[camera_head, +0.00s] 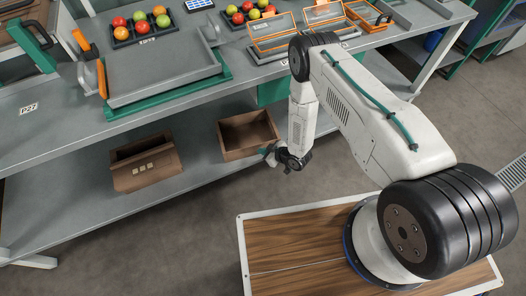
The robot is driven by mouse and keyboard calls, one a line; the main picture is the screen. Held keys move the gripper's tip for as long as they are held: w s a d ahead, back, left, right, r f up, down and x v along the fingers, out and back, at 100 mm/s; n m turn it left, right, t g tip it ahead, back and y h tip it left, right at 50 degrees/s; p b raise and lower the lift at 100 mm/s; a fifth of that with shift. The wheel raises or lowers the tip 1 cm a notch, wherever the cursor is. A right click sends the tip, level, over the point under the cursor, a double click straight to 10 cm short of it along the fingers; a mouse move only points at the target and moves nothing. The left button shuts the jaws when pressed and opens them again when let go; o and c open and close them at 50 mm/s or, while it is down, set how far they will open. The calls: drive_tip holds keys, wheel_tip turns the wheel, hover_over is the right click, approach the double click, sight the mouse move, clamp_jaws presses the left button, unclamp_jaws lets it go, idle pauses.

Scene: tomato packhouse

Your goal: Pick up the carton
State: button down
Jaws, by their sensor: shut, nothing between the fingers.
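Two brown open-topped boxes that look like cartons lie on the lower shelf. The left carton (147,181) has several small pale squares on its front side. The right carton (247,153) looks empty and sits near the shelf's right part. My gripper (268,154) hangs low at the end of my arm, just right of the right carton's near corner. It is small in the view and looks shut and empty. I cannot tell whether it touches the carton.
The lower shelf (70,210) is bare around the cartons. Above it, the worktop (40,92) holds a grey-and-green scale (160,75), trays of tomatoes (142,27) and orange-edged clear containers (272,30). The worktop overhangs the shelf. Grey floor (200,235) is clear in front.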

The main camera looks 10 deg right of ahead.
drive_tip(key=s+d+r, duration=0.2)
drive_tip(key=s+d, duration=0.6)
drive_tip(key=a, duration=0.6)
drive_tip(key=w+a+f+m+t+h, duration=0.1)
drive_tip(key=w+a, duration=0.4)
drive_tip(key=w, duration=0.5)
drive_tip(key=shift+w+f+m+h, duration=0.4)
drive_tip(key=shift+f+m, duration=0.1)
drive_tip(key=shift+m, duration=0.2)
